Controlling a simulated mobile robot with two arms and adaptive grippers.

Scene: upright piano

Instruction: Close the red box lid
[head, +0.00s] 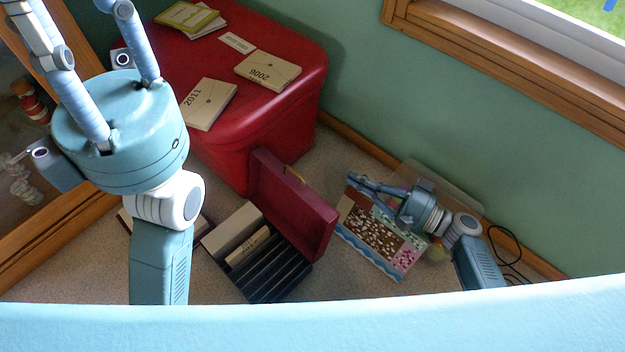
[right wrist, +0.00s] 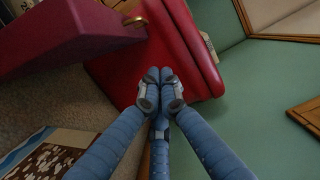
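The dark red box (head: 275,285) sits on the carpet with its lid (head: 296,200) standing up, open. Its slotted inside shows, with some items in the left slots. The lid also shows at upper left in the right wrist view (right wrist: 70,35), with a gold clasp (right wrist: 136,20). My right gripper (head: 352,180) is to the right of the lid, apart from it, fingers pointing left. In the right wrist view its fingertips (right wrist: 159,78) are together with nothing seen between them. My left gripper (head: 68,12) is at upper left, fingers spread and empty, tips near the top edge.
A big red chest (head: 235,150) with several booklets on top stands behind the box. A picture-covered board (head: 375,235) and a clear plastic item (head: 440,180) lie under my right arm. A black cable (head: 508,250) lies at right. The green wall (head: 400,110) is behind.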

